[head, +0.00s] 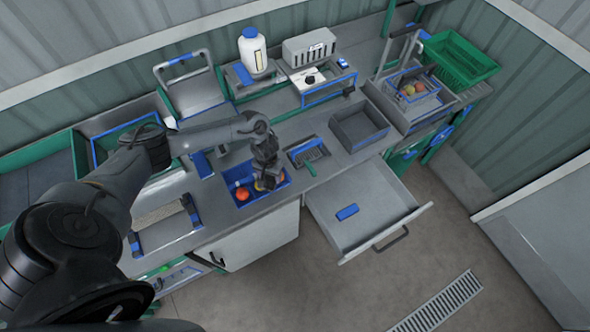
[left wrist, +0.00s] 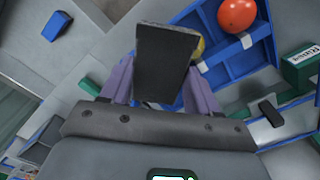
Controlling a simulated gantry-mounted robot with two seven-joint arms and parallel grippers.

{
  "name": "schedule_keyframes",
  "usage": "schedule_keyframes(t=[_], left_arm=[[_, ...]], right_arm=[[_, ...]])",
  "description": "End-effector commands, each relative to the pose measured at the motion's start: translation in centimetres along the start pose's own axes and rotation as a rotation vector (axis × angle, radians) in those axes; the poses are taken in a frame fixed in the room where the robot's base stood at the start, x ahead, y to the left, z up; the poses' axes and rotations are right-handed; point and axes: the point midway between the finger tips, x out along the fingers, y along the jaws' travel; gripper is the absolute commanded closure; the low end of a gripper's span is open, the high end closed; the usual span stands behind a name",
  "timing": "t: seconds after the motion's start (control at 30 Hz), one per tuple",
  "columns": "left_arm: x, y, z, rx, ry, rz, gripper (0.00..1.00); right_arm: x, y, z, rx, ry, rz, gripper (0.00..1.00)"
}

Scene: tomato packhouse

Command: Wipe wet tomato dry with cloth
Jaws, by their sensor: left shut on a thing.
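My left gripper (head: 267,181) is over a blue divided tray (head: 250,207) on the bench, pointing down. In the left wrist view its purple fingers (left wrist: 160,92) are shut on a dark grey flat piece (left wrist: 165,62); I cannot tell whether it is the cloth. A red-orange tomato (head: 242,193) sits in the tray, and it shows in the left wrist view (left wrist: 236,14). A yellowish tomato (left wrist: 199,48) is partly hidden behind the dark piece. I cannot tell whether the piece touches it, or which tomato is wet. My right gripper is out of view.
An open drawer (head: 375,205) juts from the bench front with a small blue item (head: 347,212) inside. A green crate (head: 460,60) is at back right.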

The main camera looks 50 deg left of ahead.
Motion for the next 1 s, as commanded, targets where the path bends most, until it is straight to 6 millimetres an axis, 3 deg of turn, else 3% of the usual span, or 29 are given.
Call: schedule_keyframes(t=[0.03, 0.1, 0.37, 1.0], left_arm=[[-1.0, -1.3, 0.4, -0.014, -0.002, -0.002, 0.64], [-1.3, -2.5, 0.6, -0.027, -0.002, 0.0, 0.64], [-1.6, -4.6, 0.9, -0.049, -0.001, 0.002, 0.64], [2.6, -4.6, 0.8, -0.049, 0.0, 0.002, 0.64]], right_arm=[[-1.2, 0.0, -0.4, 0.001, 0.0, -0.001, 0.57], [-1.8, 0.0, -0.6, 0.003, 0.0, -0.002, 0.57], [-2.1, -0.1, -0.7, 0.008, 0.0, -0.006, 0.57], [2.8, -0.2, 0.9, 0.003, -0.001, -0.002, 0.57]])
